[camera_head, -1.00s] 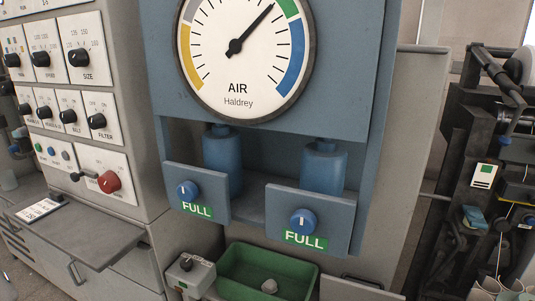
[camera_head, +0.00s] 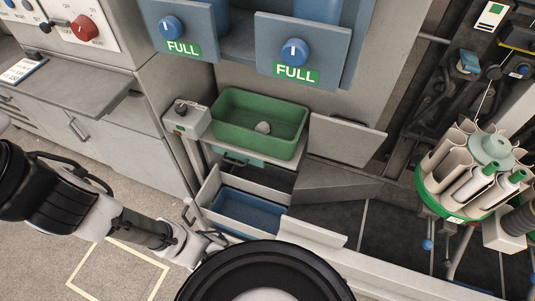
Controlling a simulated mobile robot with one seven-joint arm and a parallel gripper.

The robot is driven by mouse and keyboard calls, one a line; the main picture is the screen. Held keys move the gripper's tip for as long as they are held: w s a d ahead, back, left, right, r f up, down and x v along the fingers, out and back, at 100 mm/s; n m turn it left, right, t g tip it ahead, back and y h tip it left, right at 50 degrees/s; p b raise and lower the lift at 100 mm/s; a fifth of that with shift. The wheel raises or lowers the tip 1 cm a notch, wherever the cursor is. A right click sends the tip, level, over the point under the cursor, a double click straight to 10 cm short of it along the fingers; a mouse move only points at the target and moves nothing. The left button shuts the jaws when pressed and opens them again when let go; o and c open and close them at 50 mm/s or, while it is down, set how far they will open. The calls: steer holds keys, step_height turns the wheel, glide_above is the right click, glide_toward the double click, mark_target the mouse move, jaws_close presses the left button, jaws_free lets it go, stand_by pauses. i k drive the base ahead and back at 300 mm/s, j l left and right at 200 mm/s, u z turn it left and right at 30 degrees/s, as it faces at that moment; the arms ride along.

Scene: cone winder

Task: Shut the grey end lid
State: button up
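A flat grey panel with a dark handle (camera_head: 345,139), which looks like the grey end lid, stands tilted at the machine's end, right of a green tray (camera_head: 226,137). I cannot tell its hinge side. My gripper (camera_head: 208,241) is at the lower left, at the end of my white and black arm. It is well to the left of the panel and apart from it, close to the left edge of an open grey box. Its fingers are small and overlap the things behind, so their opening is unclear.
The open grey box (camera_head: 312,232) with a blue interior is below the green tray. A small switch box (camera_head: 187,118) stands left of the tray. A carousel with cone tubes (camera_head: 440,205) is at right. Floor at lower left is clear apart from yellow marking lines.

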mark_target(351, 144)
steer(key=k+j+z, duration=0.25)
steer(key=k, duration=0.5)
steer(key=l+z, duration=0.1)
steer(key=l, duration=0.35)
steer(key=i+l+z, duration=0.1)
steer(key=l, duration=0.35)
steer(key=l+z, duration=0.1)
steer(key=l, duration=0.4)
steer(key=i+l+z, duration=0.15)
steer(key=l, duration=0.25)
steer(key=i+j, duration=0.35)
steer(key=j, duration=0.15)
